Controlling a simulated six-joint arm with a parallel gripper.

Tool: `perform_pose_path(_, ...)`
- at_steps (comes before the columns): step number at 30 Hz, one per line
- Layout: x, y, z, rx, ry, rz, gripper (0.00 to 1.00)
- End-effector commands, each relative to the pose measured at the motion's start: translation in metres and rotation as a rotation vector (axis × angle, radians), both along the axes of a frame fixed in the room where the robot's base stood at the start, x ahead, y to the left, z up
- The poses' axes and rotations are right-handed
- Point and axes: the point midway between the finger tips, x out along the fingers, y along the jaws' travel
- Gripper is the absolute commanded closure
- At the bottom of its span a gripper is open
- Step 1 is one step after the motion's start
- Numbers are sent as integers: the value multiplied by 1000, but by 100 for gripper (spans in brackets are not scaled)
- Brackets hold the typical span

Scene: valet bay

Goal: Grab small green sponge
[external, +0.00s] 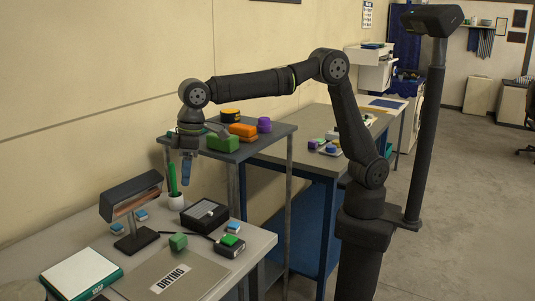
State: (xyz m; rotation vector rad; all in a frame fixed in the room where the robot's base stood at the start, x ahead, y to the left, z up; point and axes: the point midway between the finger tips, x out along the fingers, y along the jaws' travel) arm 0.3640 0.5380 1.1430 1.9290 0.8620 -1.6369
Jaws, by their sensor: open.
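A small green block (178,242), which looks like a sponge, sits at the back edge of the grey mat marked DRYING (205,272). Another small, flatter green piece (229,240) lies on top of a small dark box to its right. A larger green block (223,142) sits on the raised grey table. I cannot tell for certain which one is the small green sponge. My gripper (187,182) points down above the front table, left of the raised table. It is open and apart from all the green pieces; its bluish fingers look empty.
Small blue pieces (143,215) lie near the lamp.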

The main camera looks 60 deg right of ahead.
Motion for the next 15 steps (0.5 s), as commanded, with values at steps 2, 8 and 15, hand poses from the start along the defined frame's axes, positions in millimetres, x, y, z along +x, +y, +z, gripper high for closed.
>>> perform_pose_path(2, 6, 9, -8, -51, -3, 158, 40)
perform_pose_path(8, 16, 23, -21, -146, 9, 524, 40)
perform_pose_path(15, 20, 29, -29, -191, 27, 741, 40)
